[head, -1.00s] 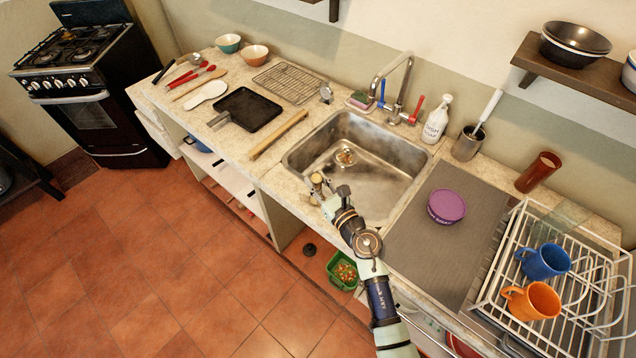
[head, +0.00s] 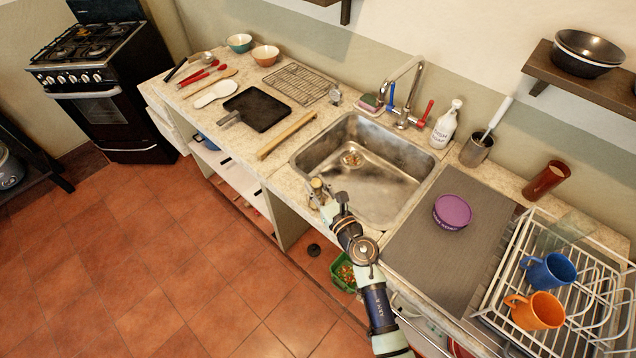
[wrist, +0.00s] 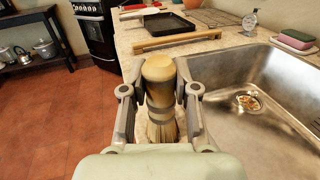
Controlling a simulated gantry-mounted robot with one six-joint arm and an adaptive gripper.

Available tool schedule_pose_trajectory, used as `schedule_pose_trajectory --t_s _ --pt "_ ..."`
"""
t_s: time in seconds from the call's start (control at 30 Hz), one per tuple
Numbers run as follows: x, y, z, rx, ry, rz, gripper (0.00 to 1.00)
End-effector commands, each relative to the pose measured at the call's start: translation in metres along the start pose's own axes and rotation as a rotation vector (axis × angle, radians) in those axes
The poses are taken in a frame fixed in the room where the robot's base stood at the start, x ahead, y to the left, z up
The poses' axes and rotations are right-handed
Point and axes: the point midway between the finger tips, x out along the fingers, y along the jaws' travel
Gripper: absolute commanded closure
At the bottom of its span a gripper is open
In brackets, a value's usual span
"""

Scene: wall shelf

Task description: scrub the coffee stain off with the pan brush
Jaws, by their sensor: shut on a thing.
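The pan brush (wrist: 158,97) has a pale wooden knob and a bundle of light bristles below it. My gripper (wrist: 160,112) is shut around it, with one finger on each side, and the brush stands upright with bristles down. In the head view the brush knob (head: 317,184) shows at the counter strip in front of the sink, with my gripper (head: 323,197) around it. Whether the bristle tips touch the worktop is hidden. I cannot make out the coffee stain in either view; the gripper and brush cover the surface beneath them.
The steel sink (head: 318,143) lies just right of the brush. A wooden bar (head: 287,135) and a black pan (head: 259,110) lie on the counter farther left. A sponge (head: 369,102) sits behind the sink. A purple tub (head: 452,212) stands on the grey mat (head: 420,246).

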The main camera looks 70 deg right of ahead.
Motion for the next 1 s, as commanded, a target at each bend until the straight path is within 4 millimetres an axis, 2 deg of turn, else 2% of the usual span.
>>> schedule_pose_trajectory --t_s 0.47,1.0 --pt "-0.010 0.002 0.000 0.000 0.003 0.001 1.00" --pt "-0.017 -0.008 0.000 0.001 0.002 0.000 1.00"
